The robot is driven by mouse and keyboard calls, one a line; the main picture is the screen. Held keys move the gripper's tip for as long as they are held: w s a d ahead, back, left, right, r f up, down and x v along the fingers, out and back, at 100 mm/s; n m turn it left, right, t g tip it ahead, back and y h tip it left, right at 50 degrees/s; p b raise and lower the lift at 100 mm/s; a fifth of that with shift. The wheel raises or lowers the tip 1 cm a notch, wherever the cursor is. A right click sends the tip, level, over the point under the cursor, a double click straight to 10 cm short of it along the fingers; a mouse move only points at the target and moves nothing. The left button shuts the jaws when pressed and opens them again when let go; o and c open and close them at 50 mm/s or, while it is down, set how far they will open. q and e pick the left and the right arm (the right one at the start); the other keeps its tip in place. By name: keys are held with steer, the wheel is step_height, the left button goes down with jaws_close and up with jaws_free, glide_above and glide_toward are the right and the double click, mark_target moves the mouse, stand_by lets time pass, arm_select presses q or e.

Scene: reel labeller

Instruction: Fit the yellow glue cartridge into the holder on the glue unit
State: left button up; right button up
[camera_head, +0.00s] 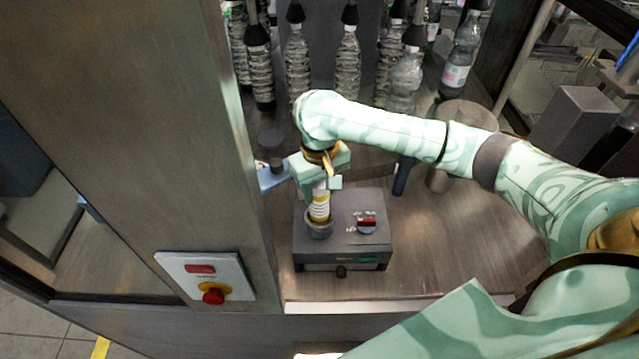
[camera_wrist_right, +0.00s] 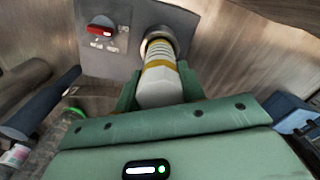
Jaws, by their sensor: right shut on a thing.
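The yellow glue cartridge (camera_head: 319,208), white with yellow bands, stands about upright above the glue unit (camera_head: 359,246), a dark grey box. My right gripper (camera_head: 321,186) is shut on the cartridge's upper part. The cartridge's lower end is at the round holder (camera_head: 319,230) on the unit's top left. In the right wrist view the cartridge (camera_wrist_right: 160,82) runs from between my fingers to the ring-shaped holder (camera_wrist_right: 159,40). I cannot tell how deep its end sits in the ring. My left gripper is not in view.
A red switch (camera_head: 367,221) is on the unit's top. A metal cabinet wall with a red stop button (camera_head: 214,296) stands at the left. Several bottles (camera_head: 348,62) hang behind my arm. A dark blue cylinder (camera_head: 402,176) stands behind the unit.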

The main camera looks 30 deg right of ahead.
steer(key=shift+f+b, duration=0.3)
steer(key=shift+f, duration=2.1)
steer(key=o, duration=1.2)
step_height(320, 180, up, 16)
steer(key=p, duration=0.3)
steer(key=shift+r, duration=0.15)
steer(key=shift+s, duration=0.1)
